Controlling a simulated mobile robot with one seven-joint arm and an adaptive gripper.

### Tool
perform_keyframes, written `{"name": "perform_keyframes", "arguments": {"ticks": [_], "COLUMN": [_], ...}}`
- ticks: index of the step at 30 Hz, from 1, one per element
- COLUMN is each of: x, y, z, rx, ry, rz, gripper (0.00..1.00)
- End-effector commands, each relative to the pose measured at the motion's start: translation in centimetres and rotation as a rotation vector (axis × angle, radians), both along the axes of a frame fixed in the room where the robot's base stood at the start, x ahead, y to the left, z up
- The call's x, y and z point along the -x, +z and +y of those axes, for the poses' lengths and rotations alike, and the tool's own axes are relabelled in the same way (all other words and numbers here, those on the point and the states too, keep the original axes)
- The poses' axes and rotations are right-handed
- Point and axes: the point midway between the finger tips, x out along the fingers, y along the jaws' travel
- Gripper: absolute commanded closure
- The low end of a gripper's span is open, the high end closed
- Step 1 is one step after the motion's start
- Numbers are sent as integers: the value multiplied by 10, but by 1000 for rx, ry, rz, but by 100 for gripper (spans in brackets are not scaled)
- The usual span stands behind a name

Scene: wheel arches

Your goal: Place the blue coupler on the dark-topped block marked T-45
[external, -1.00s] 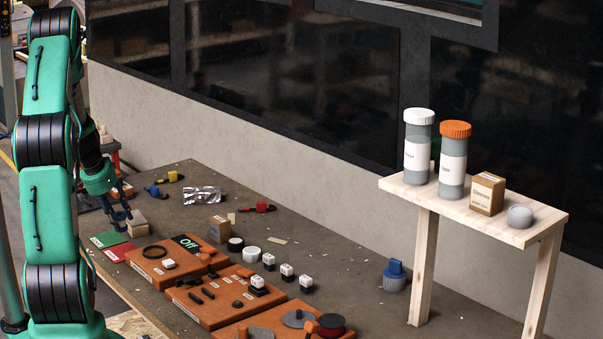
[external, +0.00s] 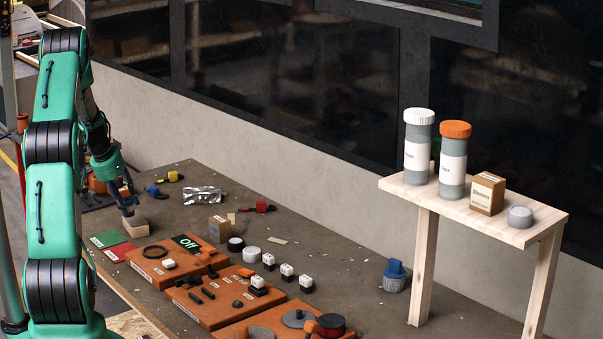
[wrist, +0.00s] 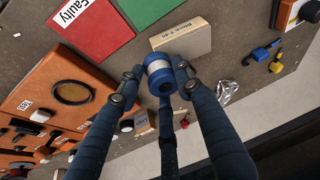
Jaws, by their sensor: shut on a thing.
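My gripper (wrist: 160,78) is shut on the blue coupler (wrist: 158,68), a short blue cylinder with a pale band, in the wrist view. In the external view my gripper (external: 127,203) is over or close to the block (external: 135,226), and the coupler is hard to make out. The block marked T-45 (wrist: 183,42) has a pale side with a printed label and a darker grey face. The coupler overlaps the block's lower left edge in the wrist view. I cannot tell whether they touch.
A green mat (external: 109,239) and a red mat (external: 119,252) labelled Faulty lie beside the block. An orange panel (external: 146,268) stands nearer the front. Blue and yellow connectors (external: 173,177) and silver foil (external: 202,195) lie beyond. Bare tabletop shows between the block and foil.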

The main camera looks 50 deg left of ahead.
Motion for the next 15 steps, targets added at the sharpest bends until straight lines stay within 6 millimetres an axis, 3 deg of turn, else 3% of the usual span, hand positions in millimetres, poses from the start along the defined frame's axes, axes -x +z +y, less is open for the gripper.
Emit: {"name": "perform_keyframes", "arguments": {"ticks": [7,15], "x": [-14,-16], "y": [-2,-2], "z": [19,21], "rx": [-1,-1], "ry": [-1,0], "rz": [0,0], "gripper": [83,83]}}
